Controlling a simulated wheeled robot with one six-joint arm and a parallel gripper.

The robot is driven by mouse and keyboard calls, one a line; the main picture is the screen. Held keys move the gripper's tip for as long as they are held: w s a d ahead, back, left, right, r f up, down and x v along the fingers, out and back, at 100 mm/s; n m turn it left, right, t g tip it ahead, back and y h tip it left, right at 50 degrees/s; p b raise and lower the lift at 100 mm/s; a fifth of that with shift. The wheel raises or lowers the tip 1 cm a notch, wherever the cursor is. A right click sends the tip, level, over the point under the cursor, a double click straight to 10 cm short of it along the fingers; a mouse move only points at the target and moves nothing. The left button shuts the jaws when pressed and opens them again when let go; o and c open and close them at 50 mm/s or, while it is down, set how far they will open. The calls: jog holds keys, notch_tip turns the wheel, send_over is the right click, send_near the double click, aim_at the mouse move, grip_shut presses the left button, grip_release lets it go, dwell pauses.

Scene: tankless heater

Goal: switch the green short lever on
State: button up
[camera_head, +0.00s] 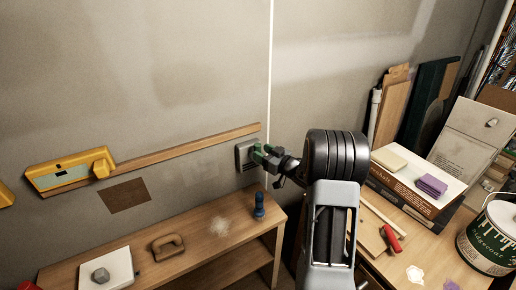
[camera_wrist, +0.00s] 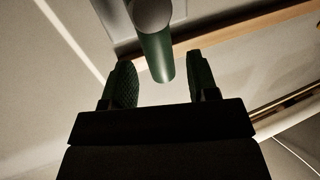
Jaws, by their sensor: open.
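The green short lever (camera_wrist: 156,58) shows in the wrist view, a rounded green bar coming from a grey hub (camera_wrist: 150,14). Its free end points down toward my gripper (camera_wrist: 161,82). The two dark green textured fingers are open, one on each side of the lever's end, with gaps visible. In the head view a grey wall plate (camera_head: 240,157) sits near the wall corner, and my gripper (camera_head: 264,154) is right in front of it. There the lever is hard to tell from the green fingers, which hide part of the plate.
A wooden rail (camera_head: 185,157) runs along the wall left of the plate. Below stands a wooden bench (camera_head: 205,250) with a blue knob-like object (camera_head: 259,206) and a brown handle (camera_head: 168,247). At right, a table holds a large box (camera_head: 410,190) and a paint can (camera_head: 487,240).

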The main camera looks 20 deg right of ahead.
jog(key=shift+x, duration=1.5)
grip_shut()
